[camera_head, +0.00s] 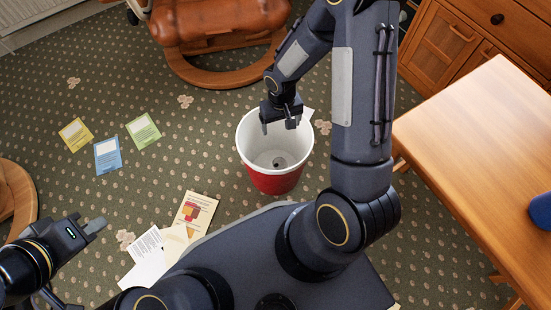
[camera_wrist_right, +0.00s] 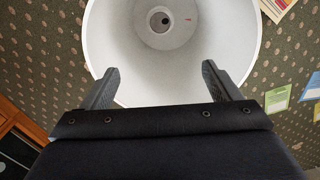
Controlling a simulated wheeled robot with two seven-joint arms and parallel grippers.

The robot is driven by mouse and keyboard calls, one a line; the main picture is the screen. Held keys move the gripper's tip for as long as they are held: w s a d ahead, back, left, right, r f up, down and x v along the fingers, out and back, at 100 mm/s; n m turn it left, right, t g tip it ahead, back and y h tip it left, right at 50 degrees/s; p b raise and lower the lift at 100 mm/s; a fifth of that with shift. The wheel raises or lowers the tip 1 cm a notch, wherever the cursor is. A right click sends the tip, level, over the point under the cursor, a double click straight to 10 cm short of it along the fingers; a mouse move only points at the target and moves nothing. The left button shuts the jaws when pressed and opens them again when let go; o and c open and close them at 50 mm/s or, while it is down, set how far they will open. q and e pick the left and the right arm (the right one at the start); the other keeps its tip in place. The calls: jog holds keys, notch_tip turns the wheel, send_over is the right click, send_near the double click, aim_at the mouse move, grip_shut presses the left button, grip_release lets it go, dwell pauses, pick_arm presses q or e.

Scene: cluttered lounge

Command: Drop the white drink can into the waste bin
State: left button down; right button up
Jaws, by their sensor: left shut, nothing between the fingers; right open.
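The waste bin (camera_head: 272,182) is red outside and white inside, and stands on the carpet in the middle of the head view. Its white inside (camera_wrist_right: 110,40) fills the top of the right wrist view. A pale round shape with a dark spot (camera_head: 280,161) lies at the bottom of the bin, also seen in the right wrist view (camera_wrist_right: 160,20); it may be the white can's end, but I cannot tell for sure. My right gripper (camera_head: 278,125) is open and empty above the bin mouth (camera_wrist_right: 159,75). My left gripper (camera_head: 97,227) is shut and empty at the lower left.
A wooden table (camera_head: 480,140) with a blue object (camera_head: 541,211) stands at the right. A brown leather chair (camera_head: 220,20) is behind the bin. Coloured cards (camera_head: 108,155) and papers (camera_head: 148,250) lie on the carpet. A wooden cabinet (camera_head: 445,40) stands at the back right.

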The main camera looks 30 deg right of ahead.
notch_tip(320, 180, up, 8)
jog(key=p, duration=0.3)
jog(key=shift+f, duration=0.2)
